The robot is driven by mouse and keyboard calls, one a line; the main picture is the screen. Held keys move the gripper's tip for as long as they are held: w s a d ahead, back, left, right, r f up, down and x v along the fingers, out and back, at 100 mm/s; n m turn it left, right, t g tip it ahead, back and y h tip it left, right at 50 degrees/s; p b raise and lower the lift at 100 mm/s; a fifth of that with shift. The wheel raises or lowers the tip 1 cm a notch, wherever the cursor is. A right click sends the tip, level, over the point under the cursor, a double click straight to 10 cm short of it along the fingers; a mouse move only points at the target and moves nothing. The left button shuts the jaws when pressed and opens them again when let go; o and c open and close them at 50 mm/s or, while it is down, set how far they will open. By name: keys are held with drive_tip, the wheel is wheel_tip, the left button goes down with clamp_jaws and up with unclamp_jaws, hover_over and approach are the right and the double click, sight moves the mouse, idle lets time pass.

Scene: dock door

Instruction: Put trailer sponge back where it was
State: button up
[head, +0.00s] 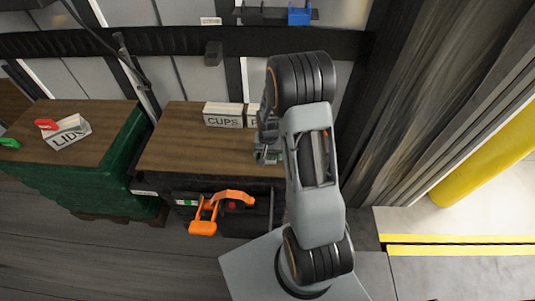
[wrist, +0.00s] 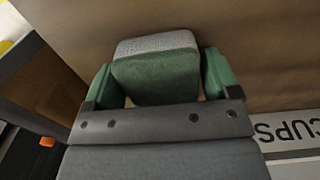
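The sponge (wrist: 155,75), with a green face and a grey speckled face, sits between the two green-padded fingers of my gripper (wrist: 158,88) in the wrist view. It fills nearly the whole gap and both pads appear to press on its sides. Brown wood lies behind it; whether it touches that surface I cannot tell. In the head view my gripper (head: 268,152) is low over the right end of the wooden top (head: 180,148), beside the white CUPS box (head: 223,115). The sponge is not clear there, as my arm hides much of that spot.
A green-sided crate (head: 85,185) at the left bears a LIDS box (head: 68,132), a red item (head: 46,124) and a green item (head: 10,143). An orange handle (head: 205,215) sticks out in front of the wooden top. A blue item (head: 299,14) is on the wall rail.

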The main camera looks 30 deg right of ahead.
drive_tip(key=shift+o, duration=0.7)
drive_tip(key=shift+r+p, duration=0.3)
wheel_tip(320, 180, up, 11)
drive_tip(key=s+a+r+n+t, duration=0.3)
drive_tip(key=s+a+r+n, duration=0.2)
drive_tip(key=s+a+r, duration=0.4)
drive_tip(key=s+r, duration=0.3)
drive_tip(key=s, duration=0.3)
drive_tip(key=shift+n, duration=0.4)
drive_tip(key=shift+t, duration=0.3)
drive_tip(key=r+p, duration=0.4)
drive_tip(key=r, duration=0.1)
drive_tip(key=shift+a, duration=0.3)
